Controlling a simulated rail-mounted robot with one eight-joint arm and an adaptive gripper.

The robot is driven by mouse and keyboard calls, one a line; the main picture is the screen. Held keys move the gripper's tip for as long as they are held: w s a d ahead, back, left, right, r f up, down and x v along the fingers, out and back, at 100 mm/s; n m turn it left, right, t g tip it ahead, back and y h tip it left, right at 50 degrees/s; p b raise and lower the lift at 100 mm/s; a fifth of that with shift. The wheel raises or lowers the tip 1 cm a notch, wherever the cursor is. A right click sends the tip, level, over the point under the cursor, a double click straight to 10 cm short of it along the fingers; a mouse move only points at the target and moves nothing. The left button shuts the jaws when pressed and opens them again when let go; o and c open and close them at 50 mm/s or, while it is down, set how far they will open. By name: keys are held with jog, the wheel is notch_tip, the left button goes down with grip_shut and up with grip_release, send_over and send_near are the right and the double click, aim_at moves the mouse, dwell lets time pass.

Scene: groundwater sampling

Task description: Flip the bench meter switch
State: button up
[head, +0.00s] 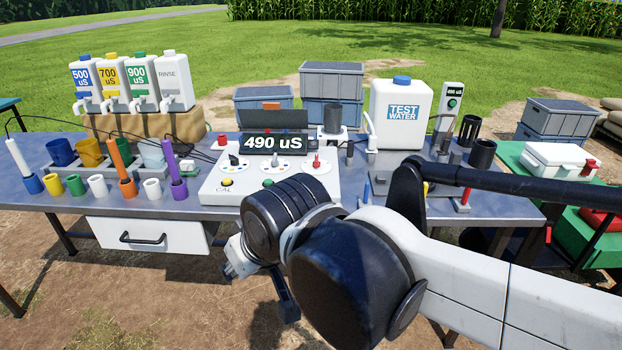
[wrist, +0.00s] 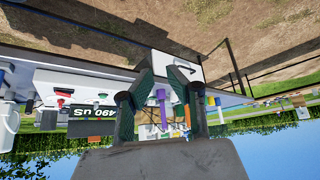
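The bench meter (head: 245,190) is a white sloped console in the middle of the table. Its display (head: 273,143) reads 490 uS. Its panel carries a yellow CAL button (head: 227,183), a dark knob (head: 233,160) and a small red-topped control (head: 316,160). I cannot tell surely which is the switch. My gripper (head: 262,283) hangs in front of the table edge, apart from the meter, partly hidden by my arm. In the wrist view, turned upside down, my gripper (wrist: 161,80) has its fingers spread and empty, with the meter (wrist: 85,88) off to the left.
Left on the table are colored cups and probe holders, including a purple probe (head: 176,180). Bottles (head: 112,80) stand on a wooden stand behind. A test water jug (head: 400,115) is right of the meter. A drawer (head: 150,236) hangs under the table front.

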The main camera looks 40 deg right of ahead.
jog(key=w+d+r+m+p, duration=0.1)
jog(key=w+d+r, duration=0.1)
jog(key=w, duration=0.1)
jog(key=w+d+r+m+p, duration=0.1)
jog(key=w+d+r, duration=0.2)
jog(key=shift+d+r+g+h+p, duration=0.1)
jog(key=shift+d+g+h+p, duration=0.2)
jog(key=shift+d+g+p, duration=0.1)
grip_shut()
jog(key=r+m+g+h+p, duration=0.1)
jog(key=r+m+g+p, duration=0.15)
jog(key=m+p, duration=0.5)
send_over(309, 180)
jog(key=s+a, duration=0.1)
jog(key=s, duration=0.3)
jog(key=shift+a+f+n+g, duration=0.25)
jog(key=shift+f+n+g, duration=0.2)
jog(key=shift+w+f, duration=0.1)
jog(key=x, duration=1.2)
jog(key=shift+a+f, duration=0.15)
jog(key=shift+a, duration=0.2)
jog(key=shift+a+f, duration=0.1)
jog(key=shift+f, duration=0.65)
